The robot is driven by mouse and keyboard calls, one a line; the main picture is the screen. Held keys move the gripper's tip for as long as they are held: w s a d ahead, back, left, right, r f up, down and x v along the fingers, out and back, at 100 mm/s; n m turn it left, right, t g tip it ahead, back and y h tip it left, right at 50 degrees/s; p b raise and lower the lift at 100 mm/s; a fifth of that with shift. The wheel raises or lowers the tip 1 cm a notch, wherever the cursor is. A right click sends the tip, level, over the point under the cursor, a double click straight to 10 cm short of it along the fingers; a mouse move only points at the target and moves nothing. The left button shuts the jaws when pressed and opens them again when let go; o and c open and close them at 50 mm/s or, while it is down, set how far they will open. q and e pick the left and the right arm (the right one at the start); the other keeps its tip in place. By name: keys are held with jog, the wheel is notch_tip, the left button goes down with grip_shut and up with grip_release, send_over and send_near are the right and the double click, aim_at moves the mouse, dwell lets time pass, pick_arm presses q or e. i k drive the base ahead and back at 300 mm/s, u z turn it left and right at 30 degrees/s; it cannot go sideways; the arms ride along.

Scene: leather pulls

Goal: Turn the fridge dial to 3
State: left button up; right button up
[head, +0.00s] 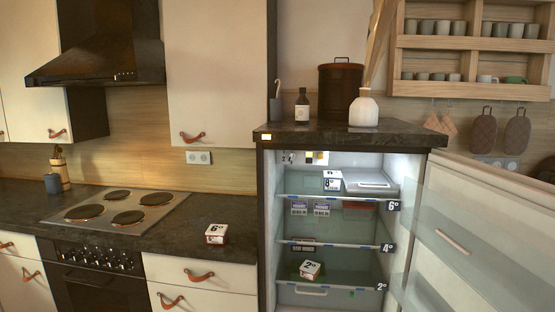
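The fridge (262,215) stands open under the dark counter, with its inside lit. Its door (480,240) is swung out to the right. At the top of the inside is a small fitting (309,157) with dark, white and yellow parts. It may hold the dial, but it is too small to make out a knob or read a setting. Shelf tags read 6°, 4° and 2° from top to bottom. Neither of my grippers is in view.
A box marked 8° (332,181) sits on the top shelf and one marked 2° (310,270) on the bottom shelf. A box marked 6° (216,234) stands on the counter beside the hob (120,207). The open door bounds the right side.

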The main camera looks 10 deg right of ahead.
aim_at(290, 155)
jog(key=u, duration=0.7)
jog(key=i, duration=1.6)
jog(key=z, duration=0.55)
